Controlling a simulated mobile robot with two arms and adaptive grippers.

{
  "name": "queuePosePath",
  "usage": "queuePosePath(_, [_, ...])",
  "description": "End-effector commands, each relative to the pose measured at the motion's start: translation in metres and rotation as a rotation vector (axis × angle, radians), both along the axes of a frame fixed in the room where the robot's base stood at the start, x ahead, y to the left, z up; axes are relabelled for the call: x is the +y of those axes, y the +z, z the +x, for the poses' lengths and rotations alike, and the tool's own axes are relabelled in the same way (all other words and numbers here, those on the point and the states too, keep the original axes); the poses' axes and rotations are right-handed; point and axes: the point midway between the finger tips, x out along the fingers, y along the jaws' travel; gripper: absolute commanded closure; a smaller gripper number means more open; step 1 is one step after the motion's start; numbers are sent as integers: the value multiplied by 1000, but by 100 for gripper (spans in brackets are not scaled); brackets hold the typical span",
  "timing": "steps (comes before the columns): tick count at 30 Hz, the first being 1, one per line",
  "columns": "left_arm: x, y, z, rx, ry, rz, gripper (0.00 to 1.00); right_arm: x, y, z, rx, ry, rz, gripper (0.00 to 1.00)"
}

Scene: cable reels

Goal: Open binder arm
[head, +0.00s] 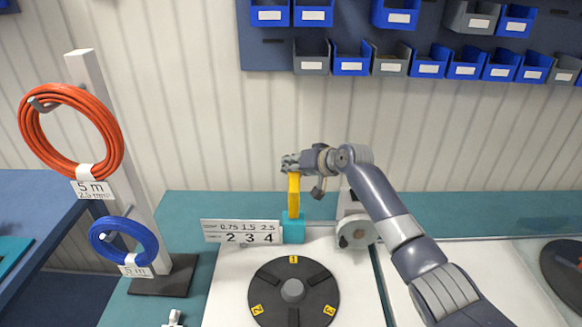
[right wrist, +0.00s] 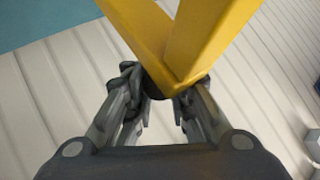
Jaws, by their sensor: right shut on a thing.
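The binder arm is a yellow lever (head: 294,194) that stands upright on a teal block (head: 293,228) behind the black numbered disc (head: 267,290). My right gripper (head: 292,162) is at the top end of the yellow lever. In the right wrist view the lever (right wrist: 190,45) runs down between the fingers, and the fingertips (right wrist: 160,85) are closed around its end. My left gripper is in neither view.
A sign with numbers (head: 241,232) stands left of the teal block. A grey round part (head: 357,232) is on its right. A post holds orange (head: 70,130) and blue (head: 124,241) cable coils at left. Bins (head: 351,64) hang on the wall behind.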

Motion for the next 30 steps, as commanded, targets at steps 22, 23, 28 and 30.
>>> queuePosePath(22, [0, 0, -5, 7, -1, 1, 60, -8, 3, 5, -16, -12, -6, 68])
queuePosePath(23, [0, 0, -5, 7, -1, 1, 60, -7, 3, 5, -16, -10, -6, 68])
queuePosePath(28, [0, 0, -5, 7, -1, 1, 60, -6, 1, 3, -11, -9, -5, 68])
queuePosePath(30, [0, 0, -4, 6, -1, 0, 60, -5, 0, 3, -10, -8, -6, 68])
